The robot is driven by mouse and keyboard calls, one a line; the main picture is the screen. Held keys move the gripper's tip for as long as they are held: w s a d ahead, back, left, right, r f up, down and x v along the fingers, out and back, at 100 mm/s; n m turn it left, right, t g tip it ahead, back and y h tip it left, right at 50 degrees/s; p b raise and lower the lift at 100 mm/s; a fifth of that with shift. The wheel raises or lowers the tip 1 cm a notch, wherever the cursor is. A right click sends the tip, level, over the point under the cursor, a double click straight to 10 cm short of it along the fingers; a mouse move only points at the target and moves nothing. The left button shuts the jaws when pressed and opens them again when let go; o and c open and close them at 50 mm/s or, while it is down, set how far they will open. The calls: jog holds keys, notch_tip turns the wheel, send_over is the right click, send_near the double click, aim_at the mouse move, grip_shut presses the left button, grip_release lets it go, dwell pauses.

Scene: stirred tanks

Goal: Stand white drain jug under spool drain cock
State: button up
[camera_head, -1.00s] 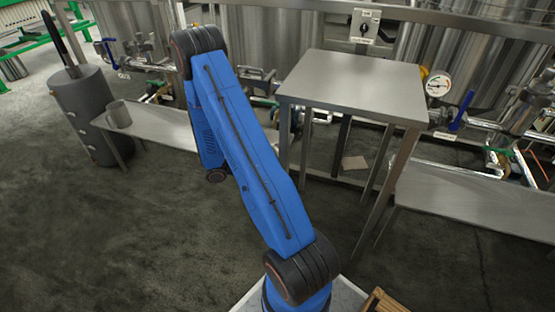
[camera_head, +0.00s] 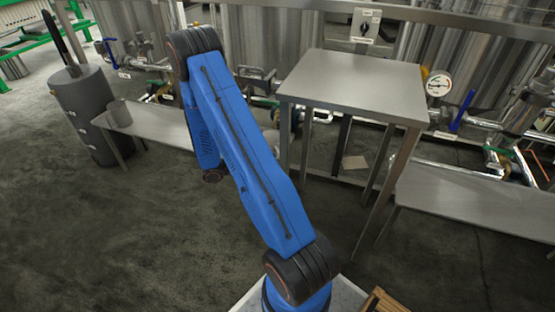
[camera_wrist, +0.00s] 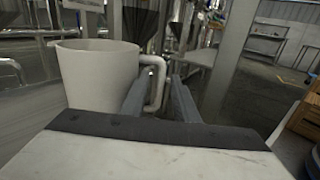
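A white jug (camera_wrist: 98,78) stands close in front of my gripper (camera_wrist: 158,88) at the left of the wrist view. The jug's handle (camera_wrist: 158,85) is between my two grey fingers, which are apart with gaps beside the handle. The jug's lower part is hidden by my gripper. In the head view my gripper is hidden behind my blue arm, and this jug cannot be made out there. Blue-handled valves show on the pipework at the right (camera_head: 462,112) and left (camera_head: 108,50) of the head view. I cannot tell which is the spool drain cock.
A tall steel table (camera_head: 352,82) stands mid-right. A low bench at the left (camera_head: 160,125) holds a grey vessel (camera_head: 119,114) beside a dark grey cylinder (camera_head: 95,115). Another low bench (camera_head: 480,205) is at the right. Steel tanks line the back. The front-left floor is clear.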

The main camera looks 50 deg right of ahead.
jog(key=v, duration=1)
jog(key=s+a+r+m+t+y, duration=0.5)
jog(key=s+a+r+t+y, duration=0.2)
jog(key=s+a+r, duration=0.4)
jog(key=s+a+r+m+t+y, duration=0.6)
jog(key=s+a+r, duration=0.5)
jog(key=r, duration=0.6)
jog(key=shift+a+r+t+y, duration=0.25)
jog(key=shift+a+t+y, duration=0.65)
jog(key=shift+a+y, duration=0.1)
